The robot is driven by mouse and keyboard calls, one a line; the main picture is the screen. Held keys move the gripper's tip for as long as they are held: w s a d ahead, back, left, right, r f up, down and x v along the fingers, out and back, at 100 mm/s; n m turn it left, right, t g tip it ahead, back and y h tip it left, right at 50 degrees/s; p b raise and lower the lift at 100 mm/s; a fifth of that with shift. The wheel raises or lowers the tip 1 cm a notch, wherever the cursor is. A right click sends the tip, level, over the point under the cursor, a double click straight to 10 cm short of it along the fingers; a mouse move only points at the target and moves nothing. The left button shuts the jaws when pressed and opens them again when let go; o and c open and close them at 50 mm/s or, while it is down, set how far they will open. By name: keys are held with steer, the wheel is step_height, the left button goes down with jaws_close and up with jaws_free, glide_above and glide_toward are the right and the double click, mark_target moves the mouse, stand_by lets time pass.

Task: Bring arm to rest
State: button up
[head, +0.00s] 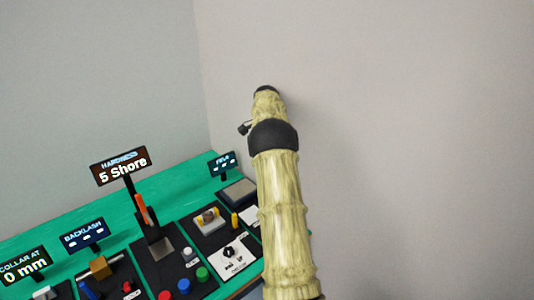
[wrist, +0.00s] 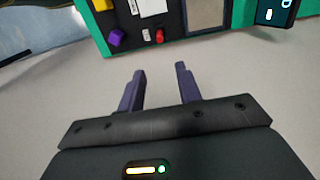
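My gripper (wrist: 161,77) shows in the wrist view with its two dark purple fingers apart and nothing between them. Behind the fingers is a plain pale surface. In the head view my arm rises, pale and bamboo-like with black joints, at the centre right in front of the wall. My gripper's fingers are hidden in that view behind the arm.
A green bench (head: 170,185) with several test stations fills the lower left. Signs there include a "5 Shore" display (head: 121,166), a "Backlash" display (head: 84,236) and a "0 mm" display (head: 24,267). Grey walls stand behind. The right side looks clear.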

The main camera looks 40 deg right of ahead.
steer(key=shift+r, duration=0.35)
stand_by(0.3)
steer(key=s+a+r+n+t, duration=0.1)
steer(key=s+a+n, duration=0.3)
steer(key=a, duration=0.6)
steer(key=s+a+r+n+t, duration=0.1)
steer(key=s+a+n, duration=0.25)
steer(key=a, duration=0.65)
steer(key=s+a+f+n, duration=0.1)
steer(key=s+a+n, duration=0.3)
steer(key=s, duration=0.5)
steer(key=s+a+f+n, duration=0.2)
steer(key=s+a+n, duration=0.3)
steer(key=s+a, duration=0.4)
steer(key=shift+s+f+t, duration=0.25)
steer(key=shift+s+t, duration=0.1)
steer(key=shift+t, duration=0.05)
